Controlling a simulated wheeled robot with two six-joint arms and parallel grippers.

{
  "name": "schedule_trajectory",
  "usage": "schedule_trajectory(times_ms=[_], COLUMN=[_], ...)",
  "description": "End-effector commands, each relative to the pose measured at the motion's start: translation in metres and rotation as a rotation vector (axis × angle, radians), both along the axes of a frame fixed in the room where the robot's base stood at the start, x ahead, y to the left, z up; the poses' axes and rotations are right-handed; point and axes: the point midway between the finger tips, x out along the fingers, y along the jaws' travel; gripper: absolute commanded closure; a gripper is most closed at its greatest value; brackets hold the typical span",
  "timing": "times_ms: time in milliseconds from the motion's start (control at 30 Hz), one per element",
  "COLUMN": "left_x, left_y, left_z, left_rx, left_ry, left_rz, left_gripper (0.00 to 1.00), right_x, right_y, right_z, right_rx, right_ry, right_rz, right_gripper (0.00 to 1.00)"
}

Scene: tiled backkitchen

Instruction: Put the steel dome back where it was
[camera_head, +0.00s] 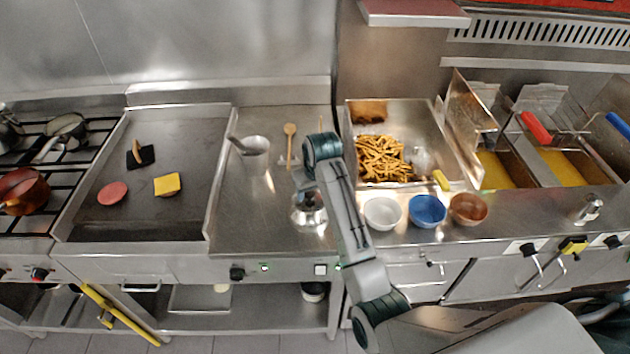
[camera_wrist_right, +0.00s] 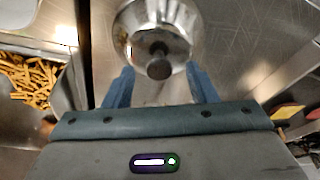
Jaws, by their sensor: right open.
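The steel dome (camera_head: 307,217), shiny with a dark knob on top, stands on the steel counter right of the griddle, partly hidden by my right arm. In the right wrist view the dome (camera_wrist_right: 145,22) is at the top middle, its knob pointing toward the camera. My right gripper (camera_head: 303,180) is above the dome in the head view. In the right wrist view its blue fingers (camera_wrist_right: 160,84) are open, one on each side of the knob's line, with nothing between them that I can see gripped. My left gripper is not in view.
The griddle (camera_head: 90,220) holds a pink patty (camera_head: 112,193), a yellow cheese-topped piece (camera_head: 167,185) and a dark scraper (camera_head: 140,156). A steel pot (camera_head: 255,158) and wooden spoon (camera_head: 290,145) are behind the dome. Fries (camera_head: 382,158) and bowls (camera_head: 427,210) are right of my arm.

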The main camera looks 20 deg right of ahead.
Motion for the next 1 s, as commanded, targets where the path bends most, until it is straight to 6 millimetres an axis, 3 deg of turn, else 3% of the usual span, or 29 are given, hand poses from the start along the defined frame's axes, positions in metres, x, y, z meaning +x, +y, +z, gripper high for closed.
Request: schedule_trajectory(times_ms=[267, 400, 1000], left_x=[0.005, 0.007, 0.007], left_y=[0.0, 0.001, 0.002], left_z=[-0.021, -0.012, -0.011], left_rx=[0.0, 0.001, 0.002], left_ry=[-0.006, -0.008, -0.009], left_rz=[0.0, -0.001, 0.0], left_gripper=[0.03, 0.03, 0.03], right_x=[-0.015, -0.021, -0.023], right_y=[-0.001, -0.002, -0.002], right_z=[0.055, 0.077, 0.084], right_rx=[0.002, 0.001, 0.001], right_ry=[-0.006, -0.002, 0.001], right_rz=[0.0, 0.0, 0.0], right_gripper=[0.48, 0.48, 0.48])
